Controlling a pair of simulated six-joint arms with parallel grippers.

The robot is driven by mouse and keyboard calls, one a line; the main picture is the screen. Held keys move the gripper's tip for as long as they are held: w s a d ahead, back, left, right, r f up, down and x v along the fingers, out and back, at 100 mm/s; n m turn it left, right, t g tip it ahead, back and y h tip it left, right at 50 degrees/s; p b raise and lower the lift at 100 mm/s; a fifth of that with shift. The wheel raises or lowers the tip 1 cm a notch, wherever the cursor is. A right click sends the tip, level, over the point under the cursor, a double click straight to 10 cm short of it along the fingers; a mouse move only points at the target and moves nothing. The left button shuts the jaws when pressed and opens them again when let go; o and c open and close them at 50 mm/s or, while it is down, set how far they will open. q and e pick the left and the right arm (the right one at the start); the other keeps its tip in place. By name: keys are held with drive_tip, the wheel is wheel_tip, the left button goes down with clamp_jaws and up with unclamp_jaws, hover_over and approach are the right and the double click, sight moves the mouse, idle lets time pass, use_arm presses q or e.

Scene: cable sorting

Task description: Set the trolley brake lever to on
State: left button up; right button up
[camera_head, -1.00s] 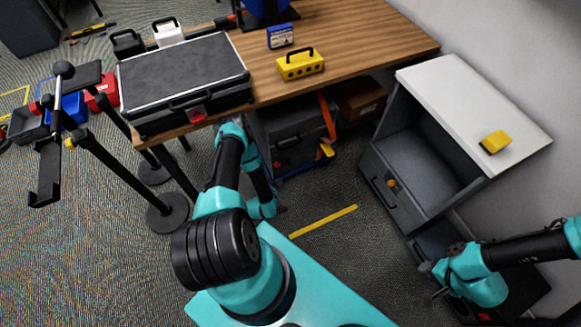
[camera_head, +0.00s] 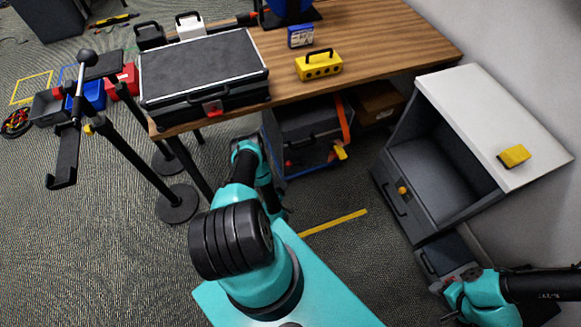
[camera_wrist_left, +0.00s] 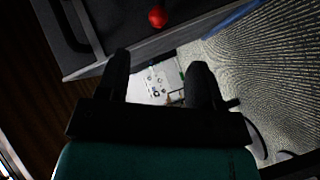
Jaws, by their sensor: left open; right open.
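A dark grey wheeled-looking unit (camera_head: 308,124), perhaps the trolley, stands under the wooden table. An orange strip and a yellow piece (camera_head: 340,153) are at its right side, and a small red part is low on its front. I cannot tell which part is the brake lever. My left gripper (camera_head: 284,213) points down in front of this unit, apart from it. In the left wrist view it (camera_wrist_left: 158,85) is open and empty, with a red knob (camera_wrist_left: 157,17) on a dark edge beyond the fingers. My right gripper (camera_head: 443,302) is open near the low drawer at lower right.
The wooden table (camera_head: 395,45) carries a black case (camera_head: 205,70), a yellow block (camera_head: 319,67) and a blue box (camera_head: 300,36). A grey cabinet (camera_head: 495,110) stands right. Black stand posts (camera_head: 125,158) are left.

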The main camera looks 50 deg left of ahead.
sight(294, 164)
use_arm(q)
drive_tip(key=x, duration=1.5)
drive_tip(key=shift+w+r, duration=0.1)
drive_tip(key=shift+w, duration=0.05)
clamp_jaws()
